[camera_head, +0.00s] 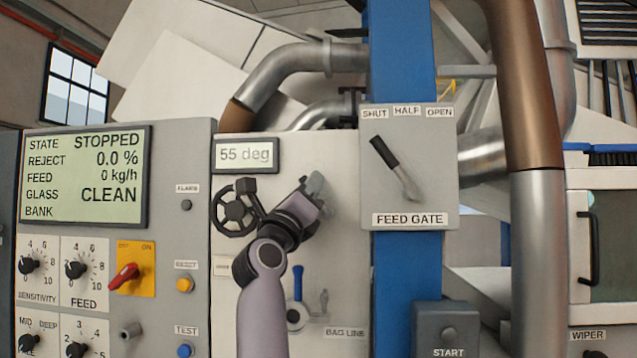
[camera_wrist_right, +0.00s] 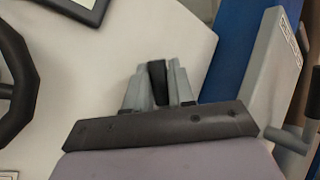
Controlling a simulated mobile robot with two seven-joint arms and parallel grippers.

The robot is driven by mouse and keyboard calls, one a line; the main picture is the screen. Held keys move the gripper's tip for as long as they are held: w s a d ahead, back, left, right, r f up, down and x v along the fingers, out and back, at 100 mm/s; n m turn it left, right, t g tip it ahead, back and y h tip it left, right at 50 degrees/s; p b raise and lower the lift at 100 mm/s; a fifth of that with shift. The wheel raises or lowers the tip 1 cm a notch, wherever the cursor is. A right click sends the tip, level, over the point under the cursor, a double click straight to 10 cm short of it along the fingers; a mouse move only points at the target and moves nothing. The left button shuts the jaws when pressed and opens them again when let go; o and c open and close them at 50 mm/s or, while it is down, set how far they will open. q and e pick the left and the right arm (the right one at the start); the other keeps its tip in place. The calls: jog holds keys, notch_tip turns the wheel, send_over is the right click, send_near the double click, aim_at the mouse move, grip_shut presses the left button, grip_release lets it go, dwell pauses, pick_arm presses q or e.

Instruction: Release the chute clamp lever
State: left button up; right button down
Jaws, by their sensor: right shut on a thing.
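My right gripper (camera_head: 316,190) is in front of the pale panel below the 55 deg display. It also shows in the wrist view (camera_wrist_right: 158,78), its grey fingers shut on a narrow black piece. I take this piece to be the grip of the chute clamp lever (camera_wrist_right: 157,85). Most of the lever is hidden behind the fingers and the dark gripper body, and I cannot tell its angle. In the head view the gripper covers it. My left gripper is not in view.
A black handwheel (camera_head: 237,208) is just left of my right gripper. The feed gate box (camera_head: 409,165) with its black-handled lever stands to the right on a blue post. A small blue lever (camera_head: 298,284) is below. The control panel (camera_head: 105,235) is at left, its screen reading STOPPED.

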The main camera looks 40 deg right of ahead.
jog(key=shift+n+t, duration=0.3)
jog(key=c, duration=1.3)
grip_release()
jog(key=shift+c, duration=0.2)
jog(key=shift+w, duration=0.1)
